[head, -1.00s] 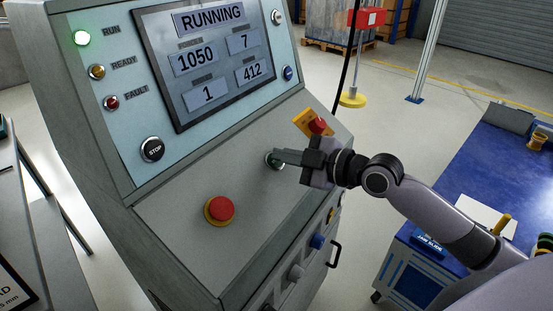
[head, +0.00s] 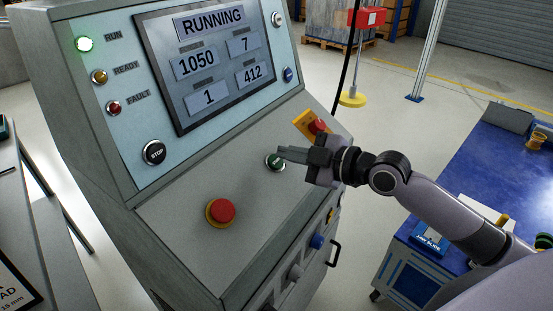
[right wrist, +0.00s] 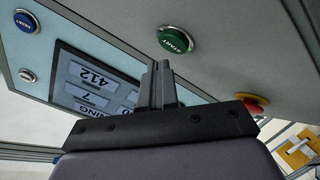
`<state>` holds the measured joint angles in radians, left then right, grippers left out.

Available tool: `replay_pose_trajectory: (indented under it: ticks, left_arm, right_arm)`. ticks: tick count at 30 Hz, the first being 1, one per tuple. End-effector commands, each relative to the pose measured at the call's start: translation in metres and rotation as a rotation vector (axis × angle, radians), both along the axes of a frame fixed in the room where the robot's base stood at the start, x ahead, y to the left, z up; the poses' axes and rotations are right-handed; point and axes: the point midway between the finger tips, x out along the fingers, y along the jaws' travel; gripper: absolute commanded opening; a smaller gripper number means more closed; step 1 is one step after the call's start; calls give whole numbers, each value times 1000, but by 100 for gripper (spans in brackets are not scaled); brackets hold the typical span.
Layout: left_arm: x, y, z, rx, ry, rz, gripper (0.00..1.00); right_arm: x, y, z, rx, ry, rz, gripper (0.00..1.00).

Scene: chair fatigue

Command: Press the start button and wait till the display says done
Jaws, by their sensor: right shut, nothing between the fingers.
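The control panel's display (head: 209,68) reads RUNNING, with 1050, 7, 1 and 412 below. The green RUN lamp (head: 83,44) is lit. The start button (head: 275,163) is green with a metal ring, on the sloped lower panel; it also shows in the right wrist view (right wrist: 175,39), its START label readable. My right gripper (head: 281,151) is shut and empty, its fingertips just above and beside the button in the head view. In the right wrist view the fingertips (right wrist: 163,65) are apart from the button. My left gripper is not in view.
A red mushroom button (head: 221,211) is left of the start button, and another red button on a yellow plate (head: 316,126) sits behind my gripper. A black STOP button (head: 153,152) is under the lamps. A blue-topped workbench (head: 480,165) stands at right.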

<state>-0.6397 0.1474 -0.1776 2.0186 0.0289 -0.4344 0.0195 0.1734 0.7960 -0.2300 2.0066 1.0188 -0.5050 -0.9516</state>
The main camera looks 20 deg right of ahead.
Motion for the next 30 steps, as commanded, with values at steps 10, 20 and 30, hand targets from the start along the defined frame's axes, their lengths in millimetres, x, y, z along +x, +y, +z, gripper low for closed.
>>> replay_pose_trajectory:
  ticks: [10, 20, 30]
  left_arm:
    - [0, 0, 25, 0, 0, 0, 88]
    - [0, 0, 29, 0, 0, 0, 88]
    - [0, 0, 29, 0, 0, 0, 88]
  right_arm:
    - [-16, -10, 33, -3, 1, 0, 0]
    - [-22, -13, 39, -1, -1, 0, 0]
    - [-21, -13, 39, 0, -1, 1, 0]
